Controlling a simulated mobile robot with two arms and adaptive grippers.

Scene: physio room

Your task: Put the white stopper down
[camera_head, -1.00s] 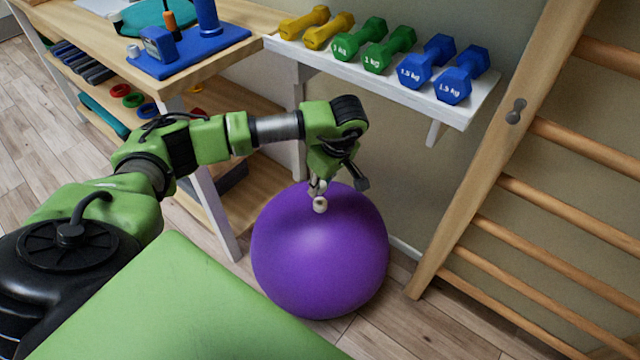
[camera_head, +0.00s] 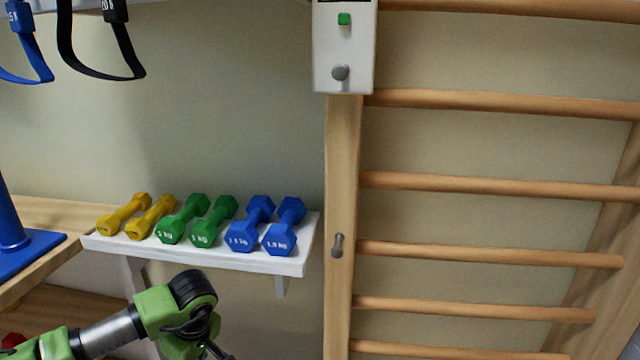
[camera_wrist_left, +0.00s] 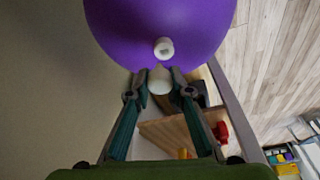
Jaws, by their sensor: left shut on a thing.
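The white stopper (camera_wrist_left: 160,81) shows in the left wrist view between the fingertips of my left gripper (camera_wrist_left: 158,77). The gripper is shut on it. Beyond it is the purple exercise ball (camera_wrist_left: 160,18), with a white round fitting (camera_wrist_left: 163,47) on its surface. The stopper appears apart from this fitting, though the depth between them is hard to judge. In the head view only the wrist of my left arm shows at the lower edge; the fingertips, stopper and ball are out of that picture. My right gripper is in neither view.
A white wall shelf (camera_head: 205,254) holds yellow, green and blue dumbbells. Wooden wall bars (camera_head: 343,180) stand to its right, with a white box (camera_head: 344,50) at the top of the post. A wooden shelf unit (camera_wrist_left: 170,135) and a red item (camera_wrist_left: 221,132) lie below the gripper.

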